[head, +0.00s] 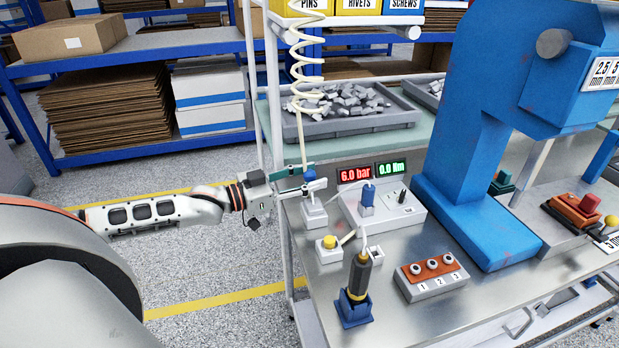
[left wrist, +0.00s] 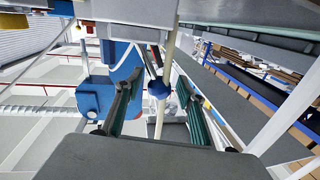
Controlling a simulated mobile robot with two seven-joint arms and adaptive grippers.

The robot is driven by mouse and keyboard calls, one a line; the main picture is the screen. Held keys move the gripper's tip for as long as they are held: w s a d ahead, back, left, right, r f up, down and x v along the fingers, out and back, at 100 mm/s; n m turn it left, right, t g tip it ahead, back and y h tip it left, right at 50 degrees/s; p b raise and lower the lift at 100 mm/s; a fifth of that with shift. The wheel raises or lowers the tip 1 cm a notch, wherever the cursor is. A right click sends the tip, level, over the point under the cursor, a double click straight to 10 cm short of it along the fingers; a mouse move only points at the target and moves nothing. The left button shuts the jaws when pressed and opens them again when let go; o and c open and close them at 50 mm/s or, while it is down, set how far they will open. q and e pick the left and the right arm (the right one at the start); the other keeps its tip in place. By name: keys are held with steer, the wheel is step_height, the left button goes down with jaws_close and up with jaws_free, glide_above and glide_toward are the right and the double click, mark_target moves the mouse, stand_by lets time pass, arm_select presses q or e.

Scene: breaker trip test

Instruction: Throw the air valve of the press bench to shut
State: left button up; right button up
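The air valve (head: 314,212) stands at the left edge of the press bench (head: 430,318), a small pale block with a blue knob (head: 309,175) above it. A cream coiled hose (head: 303,80) hangs down to it. My left gripper (head: 291,181) reaches in from the left at the valve, its green-padded fingers level with the knob. In the left wrist view the fingers are apart, and the blue knob (left wrist: 159,88) shows between them with clear space on both sides. The fingers partly hide the valve's top in the head view. My right gripper is not in view.
A red display (head: 355,174) reads 6.0 bar; a green one (head: 391,168) reads 0.0 Nm. A yellow button box (head: 329,248), a screwdriver in a blue holder (head: 357,295) and a three-socket block (head: 431,276) stand nearby. The blue press (head: 480,170) rises to the right.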

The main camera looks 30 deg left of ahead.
arm_select(q)
jaws_close()
